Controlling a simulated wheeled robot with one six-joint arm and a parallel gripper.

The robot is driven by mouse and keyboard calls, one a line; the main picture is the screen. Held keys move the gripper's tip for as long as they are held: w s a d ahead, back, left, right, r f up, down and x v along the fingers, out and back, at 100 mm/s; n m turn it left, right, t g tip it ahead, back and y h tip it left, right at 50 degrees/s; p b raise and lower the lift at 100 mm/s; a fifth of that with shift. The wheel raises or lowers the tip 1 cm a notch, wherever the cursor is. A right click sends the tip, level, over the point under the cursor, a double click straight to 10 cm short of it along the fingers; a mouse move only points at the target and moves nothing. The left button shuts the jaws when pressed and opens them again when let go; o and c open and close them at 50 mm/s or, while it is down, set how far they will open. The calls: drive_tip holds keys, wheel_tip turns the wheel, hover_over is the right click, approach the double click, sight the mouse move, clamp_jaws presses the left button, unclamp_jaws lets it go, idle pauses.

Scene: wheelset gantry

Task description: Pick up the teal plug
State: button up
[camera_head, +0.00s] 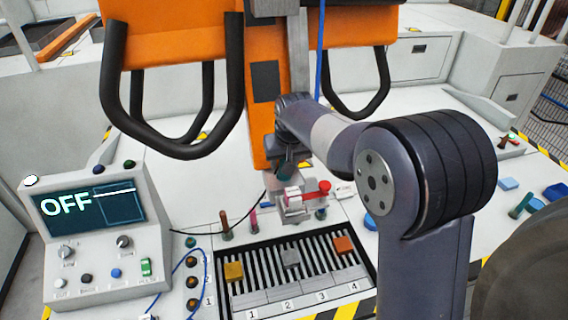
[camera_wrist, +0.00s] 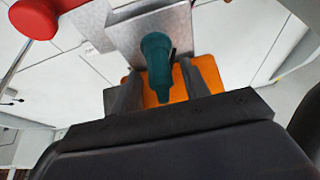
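The teal plug (camera_wrist: 157,65) shows in the wrist view between the two fingers of my gripper (camera_wrist: 165,85). Orange background shows between the plug and the fingers, so the gripper looks open around it, not clamped on it. The plug's far end lies in front of a grey metal block (camera_wrist: 182,28); whether it sits in that block cannot be told. In the head view my gripper (camera_head: 284,160) is at the middle, in front of the orange column, with a small teal part (camera_head: 286,172) at its tip, partly hidden by the wrist.
A red knob (camera_head: 324,187) is close to the right of the gripper and also shows in the wrist view (camera_wrist: 35,18). Below is a slotted tray (camera_head: 262,305) with several blocks. A control box (camera_head: 100,235) reading OFF stands left. A teal-green peg (camera_head: 520,205) stands far right.

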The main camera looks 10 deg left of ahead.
clamp_jaws()
drive_tip(key=shift+r, duration=0.1)
wheel_tip(320, 180, up, 10)
drive_tip(key=shift+f+b, duration=0.1)
drive_tip(key=shift+b, duration=0.8)
